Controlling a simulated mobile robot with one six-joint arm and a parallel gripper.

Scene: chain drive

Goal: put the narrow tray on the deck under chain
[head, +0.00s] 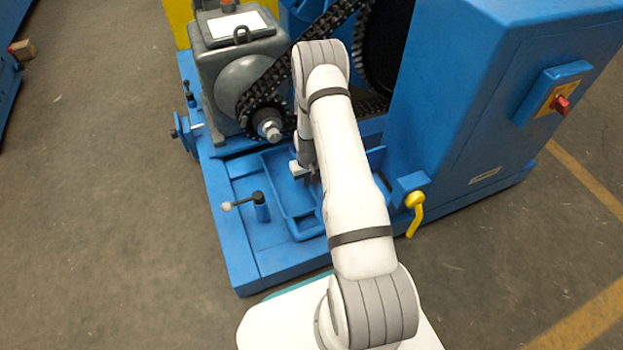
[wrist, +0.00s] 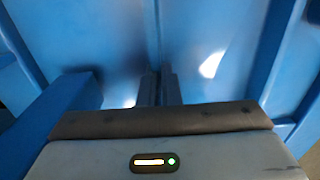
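The narrow tray (head: 297,222) is blue with a raised rim. In the head view it lies at or just above the blue deck (head: 250,240), below and in front of the chain (head: 275,80). Whether it rests fully on the deck is hard to tell. My gripper (head: 311,178) is down at the tray, mostly hidden by my arm. In the wrist view my gripper's fingers (wrist: 159,88) are close together, with a thin blue ridge of the tray (wrist: 155,35) running up from between them. The tray's far right part is hidden behind my arm.
A grey gear housing (head: 240,75) with a shaft stands behind on the left. A blue cabinet (head: 455,110) with a red switch (head: 560,104) and a yellow handle (head: 415,212) stand right.

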